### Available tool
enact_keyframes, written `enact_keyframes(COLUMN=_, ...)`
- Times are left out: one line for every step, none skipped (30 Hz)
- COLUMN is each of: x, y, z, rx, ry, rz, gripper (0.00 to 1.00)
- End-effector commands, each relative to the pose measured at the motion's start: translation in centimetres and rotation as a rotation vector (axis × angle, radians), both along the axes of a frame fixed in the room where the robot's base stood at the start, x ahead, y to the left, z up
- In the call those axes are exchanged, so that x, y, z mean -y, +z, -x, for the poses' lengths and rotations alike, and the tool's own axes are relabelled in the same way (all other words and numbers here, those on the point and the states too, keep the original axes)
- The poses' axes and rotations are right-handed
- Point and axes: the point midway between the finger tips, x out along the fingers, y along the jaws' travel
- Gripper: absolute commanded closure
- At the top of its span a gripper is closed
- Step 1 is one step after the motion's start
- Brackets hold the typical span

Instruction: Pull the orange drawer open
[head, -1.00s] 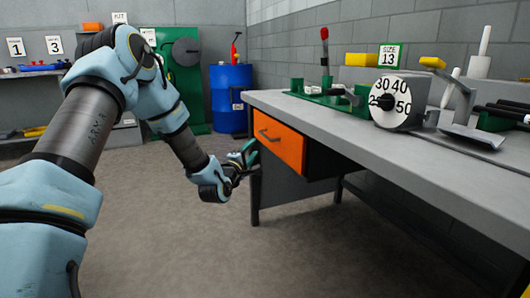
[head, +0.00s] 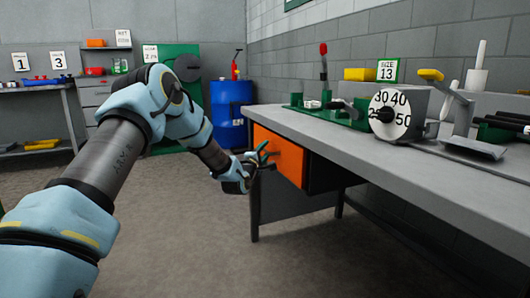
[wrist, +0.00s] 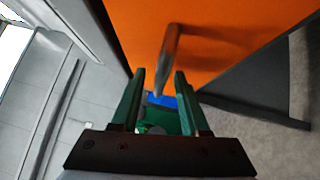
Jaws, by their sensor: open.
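The orange drawer (head: 283,156) sits under the left end of the grey workbench and looks shut. In the wrist view its orange front (wrist: 240,30) fills the upper middle. A grey bar handle (wrist: 171,50) stands out from that front. My gripper (head: 264,157) is at the drawer's front in the head view and partly covers it. In the wrist view my gripper (wrist: 160,72) has its two green fingers apart, with the handle's near end showing between the fingertips. I cannot tell whether the fingers touch the handle.
A bench leg (head: 254,205) stands below the drawer. A blue barrel (head: 231,110) stands behind. The floor (head: 180,240) in front is clear.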

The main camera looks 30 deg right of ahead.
Motion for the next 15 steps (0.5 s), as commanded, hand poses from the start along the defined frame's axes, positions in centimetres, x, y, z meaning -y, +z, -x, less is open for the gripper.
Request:
enact_keyframes(x=0.00, y=-0.01, z=-0.01, rx=0.000, ry=0.000, rz=0.000, gripper=0.55)
enact_keyframes(x=-0.01, y=0.00, z=0.00, rx=0.000, ry=0.000, rz=0.000, gripper=0.55)
enact_keyframes(x=-0.01, y=0.00, z=0.00, rx=0.000, ry=0.000, rz=0.000, gripper=0.55)
enact_keyframes(x=-0.01, y=0.00, z=0.00, rx=0.000, ry=0.000, rz=0.000, gripper=0.55)
enact_keyframes(x=-0.02, y=0.01, z=0.00, rx=0.000, ry=0.000, rz=0.000, gripper=0.57)
enact_keyframes(x=-0.03, y=0.00, z=0.00, rx=0.000, ry=0.000, rz=0.000, gripper=0.62)
enact_keyframes(x=-0.02, y=0.01, z=0.00, rx=0.000, ry=0.000, rz=0.000, gripper=0.65)
enact_keyframes(x=-0.03, y=0.00, z=0.00, rx=0.001, ry=0.000, rz=-0.001, gripper=0.69)
enact_keyframes(x=-0.03, y=0.00, z=0.00, rx=0.001, ry=0.000, rz=-0.001, gripper=0.73)
enact_keyframes(x=-0.03, y=0.01, z=0.00, rx=0.001, ry=0.000, rz=-0.001, gripper=0.77)
enact_keyframes(x=-0.04, y=0.01, z=0.00, rx=0.001, ry=0.000, rz=-0.001, gripper=0.80)
enact_keyframes(x=-0.04, y=0.01, z=0.00, rx=0.001, ry=0.000, rz=-0.001, gripper=0.84)
enact_keyframes(x=-0.04, y=0.01, z=0.00, rx=0.001, ry=0.000, rz=-0.001, gripper=0.88)
enact_keyframes(x=-0.04, y=0.01, z=0.00, rx=0.001, ry=0.000, rz=-0.001, gripper=0.91)
enact_keyframes(x=-0.04, y=0.01, z=0.00, rx=0.001, ry=0.000, rz=-0.001, gripper=0.96)
